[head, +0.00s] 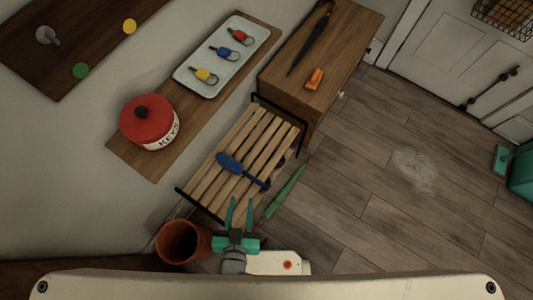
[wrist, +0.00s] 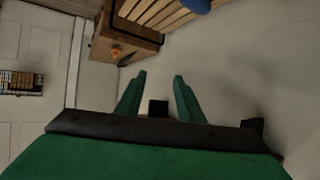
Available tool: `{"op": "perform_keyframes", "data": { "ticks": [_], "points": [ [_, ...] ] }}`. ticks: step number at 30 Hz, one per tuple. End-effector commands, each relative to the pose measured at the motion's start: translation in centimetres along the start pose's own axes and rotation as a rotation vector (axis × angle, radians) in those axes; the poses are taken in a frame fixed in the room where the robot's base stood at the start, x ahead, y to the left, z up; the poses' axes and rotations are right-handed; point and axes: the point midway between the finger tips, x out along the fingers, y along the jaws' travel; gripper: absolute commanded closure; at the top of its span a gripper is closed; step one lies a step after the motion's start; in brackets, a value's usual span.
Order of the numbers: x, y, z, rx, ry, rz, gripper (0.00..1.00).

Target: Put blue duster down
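The blue duster (head: 231,164) lies across the slats of the wooden bench (head: 212,189), its handle pointing to the lower right. Part of a blue thing, which looks like the duster (wrist: 196,5), shows at the top edge of the wrist view, by the bench slats (wrist: 165,14). My gripper (head: 239,208) is near the lower end of the bench, apart from the duster. In the wrist view my gripper (wrist: 162,80) has its two green fingers spread, with nothing between them.
A long green object (head: 286,192) is beside the bench. A terracotta pot (head: 183,242) stands near its lower end. A wooden cabinet (head: 345,45) with a dark umbrella (head: 313,38) and an orange item (head: 314,79) adjoins the bench. The floor on the right is mostly clear.

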Motion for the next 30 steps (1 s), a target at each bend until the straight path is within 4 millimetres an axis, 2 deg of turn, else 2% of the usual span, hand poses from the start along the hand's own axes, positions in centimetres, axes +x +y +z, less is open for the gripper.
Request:
{"op": "perform_keyframes", "data": {
  "ticks": [1, 3, 6, 10, 15, 30],
  "points": [
    [-1.8, 1.6, -0.8, -0.011, 0.033, 0.0, 0.65],
    [-3.6, 3.6, -2.5, -0.02, 0.088, 0.0, 0.65],
    [-5.8, 5.8, -5.0, -0.032, 0.158, -0.01, 0.65],
    [-7.5, 7.3, -7.3, -0.045, 0.221, -0.029, 0.65],
    [-8.1, 7.9, -8.3, -0.05, 0.248, -0.038, 0.65],
    [-8.1, 7.8, -8.2, -0.05, 0.247, -0.037, 0.65]
  ]
}}
